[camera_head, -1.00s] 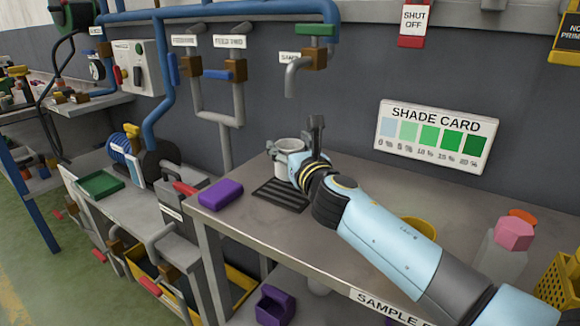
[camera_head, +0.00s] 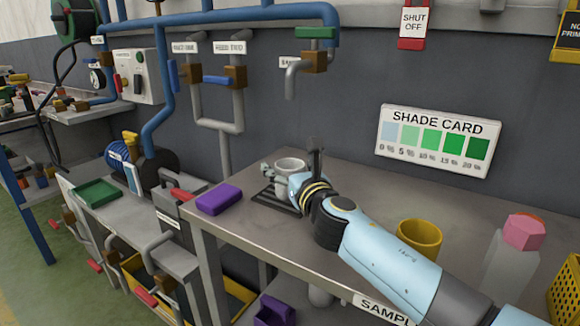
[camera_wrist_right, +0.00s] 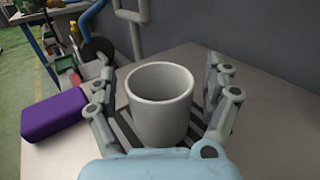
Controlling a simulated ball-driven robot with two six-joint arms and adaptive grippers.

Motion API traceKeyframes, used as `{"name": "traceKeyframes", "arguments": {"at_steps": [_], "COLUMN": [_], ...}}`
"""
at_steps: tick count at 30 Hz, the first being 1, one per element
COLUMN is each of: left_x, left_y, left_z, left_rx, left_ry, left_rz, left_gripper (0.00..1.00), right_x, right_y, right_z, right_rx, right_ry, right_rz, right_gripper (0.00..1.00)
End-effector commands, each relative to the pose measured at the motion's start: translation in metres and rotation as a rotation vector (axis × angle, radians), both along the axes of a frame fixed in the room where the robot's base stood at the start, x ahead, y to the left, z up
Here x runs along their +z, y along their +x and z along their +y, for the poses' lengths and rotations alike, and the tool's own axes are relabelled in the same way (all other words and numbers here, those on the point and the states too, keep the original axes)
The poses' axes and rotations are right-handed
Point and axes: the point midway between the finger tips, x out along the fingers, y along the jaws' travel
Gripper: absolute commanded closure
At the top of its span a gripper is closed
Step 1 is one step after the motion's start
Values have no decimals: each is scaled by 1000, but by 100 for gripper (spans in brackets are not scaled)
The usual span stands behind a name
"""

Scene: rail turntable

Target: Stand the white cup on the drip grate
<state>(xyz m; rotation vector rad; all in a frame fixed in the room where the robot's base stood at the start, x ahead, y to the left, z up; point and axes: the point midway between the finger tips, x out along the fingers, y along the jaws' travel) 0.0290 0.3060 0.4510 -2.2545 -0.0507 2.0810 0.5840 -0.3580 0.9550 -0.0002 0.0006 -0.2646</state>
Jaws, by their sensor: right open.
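The white cup (camera_head: 290,165) stands upright on the dark slatted drip grate (camera_head: 263,198) at the back of the table. In the right wrist view the cup (camera_wrist_right: 160,98) shows its open, empty-looking mouth, with grate bars (camera_wrist_right: 126,130) around its base. My right gripper (camera_head: 300,172) is open around the cup. In the wrist view its fingers (camera_wrist_right: 160,84) stand on either side of the cup, with visible gaps. The gripper hides part of the cup in the head view. My left gripper is out of view.
A purple block (camera_head: 219,198) lies left of the grate; a yellow cup (camera_head: 420,236) stands behind my right arm. A bottle with a pink cap (camera_head: 523,232) is at right. A sample spout (camera_head: 292,80) hangs above the grate. The table's middle is clear.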

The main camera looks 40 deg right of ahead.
Motion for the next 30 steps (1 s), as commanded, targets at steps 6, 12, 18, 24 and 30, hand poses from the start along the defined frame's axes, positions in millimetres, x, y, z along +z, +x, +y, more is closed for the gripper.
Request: {"name": "traceKeyframes", "arguments": {"at_steps": [6, 12, 18, 24, 30], "left_x": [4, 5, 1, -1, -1], "left_y": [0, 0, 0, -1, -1], "left_z": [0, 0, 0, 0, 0], "left_rx": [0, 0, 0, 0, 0], "left_ry": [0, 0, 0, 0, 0], "left_rz": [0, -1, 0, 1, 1], "left_gripper": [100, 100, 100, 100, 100], "right_x": [3, 2, 2, 2, 3], "right_y": [-11, -53, -93, -114, -116], "right_z": [3, 14, 25, 31, 31], "right_rx": [0, 0, 0, 0, 0], "right_ry": [1, 2, 1, 1, 0], "right_rz": [2, 3, 2, 1, 0], "right_gripper": [15, 15, 15, 15, 15]}}
